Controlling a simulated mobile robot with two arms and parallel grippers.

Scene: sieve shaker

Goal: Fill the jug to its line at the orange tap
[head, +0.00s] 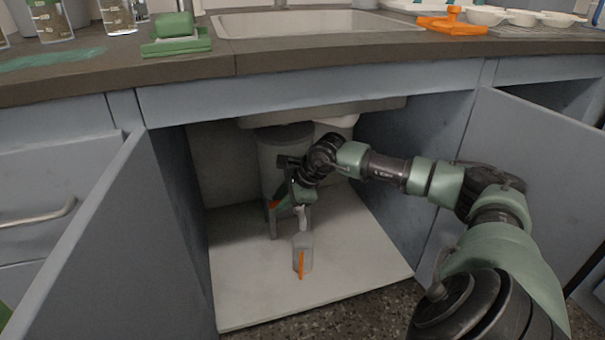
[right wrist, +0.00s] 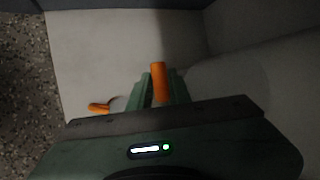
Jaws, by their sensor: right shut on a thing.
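The jug (head: 305,242) is a small greyish vessel with an orange handle (head: 301,265). It stands upright on the pale cabinet floor, in front of the tall grey cylinder (head: 281,150). The handle also shows in the right wrist view (right wrist: 100,107). The orange tap (right wrist: 158,82) is between the green fingers of my right gripper (right wrist: 160,88), which is shut on it. In the head view this gripper (head: 279,201) is low at the cylinder's front, above and left of the jug. The jug's line and water level cannot be made out. My left gripper is out of view.
The open cabinet has a door on the left (head: 90,240) and one on the right (head: 500,135). The sink (head: 300,24) and counter (head: 190,68) are above. The pale cabinet floor (head: 350,260) right of the jug is clear.

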